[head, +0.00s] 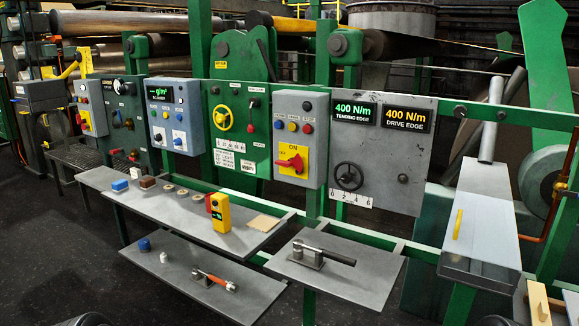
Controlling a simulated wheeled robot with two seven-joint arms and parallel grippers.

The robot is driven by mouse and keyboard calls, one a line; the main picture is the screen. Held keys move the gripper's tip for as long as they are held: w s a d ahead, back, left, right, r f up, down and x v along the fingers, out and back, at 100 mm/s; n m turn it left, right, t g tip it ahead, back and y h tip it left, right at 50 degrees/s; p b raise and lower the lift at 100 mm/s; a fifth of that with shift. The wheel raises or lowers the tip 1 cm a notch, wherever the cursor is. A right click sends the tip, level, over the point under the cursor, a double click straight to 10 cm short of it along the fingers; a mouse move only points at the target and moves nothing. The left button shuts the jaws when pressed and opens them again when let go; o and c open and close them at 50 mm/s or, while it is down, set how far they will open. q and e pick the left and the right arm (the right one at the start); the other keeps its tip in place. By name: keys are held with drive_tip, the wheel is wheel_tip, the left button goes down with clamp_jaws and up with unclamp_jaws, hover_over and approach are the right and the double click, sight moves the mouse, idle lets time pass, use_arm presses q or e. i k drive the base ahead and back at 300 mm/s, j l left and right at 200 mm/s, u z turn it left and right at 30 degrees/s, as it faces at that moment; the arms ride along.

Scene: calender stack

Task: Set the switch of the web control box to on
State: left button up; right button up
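A grey control box (312,107) is fixed to the green frame in the centre of the head view. It has a red rotary switch (291,162) on a yellow plate (301,173). The word ON stands at the top of the plate, and the red handle lies roughly sideways, not pointing up at ON. Several coloured buttons sit above the plate. No readable label names this box. Neither of my grippers shows in the view.
A grey panel (410,155) with two 400 N/m displays and a black handwheel (348,176) stands right of the box. A green panel (262,95) with a yellow handwheel (223,118) stands left. Shelves (262,232) below hold a yellow meter (221,213) and tools.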

sight(297, 162)
drive_tip(key=i+j, duration=0.25)
drive_tip(key=j, duration=0.2)
drive_tip(key=i+j, duration=0.25)
drive_tip(key=j, duration=0.2)
drive_tip(key=i+j, duration=0.3)
drive_tip(key=j, duration=0.15)
drive_tip(key=i+j+z, duration=0.1)
drive_tip(key=z, duration=1.55)
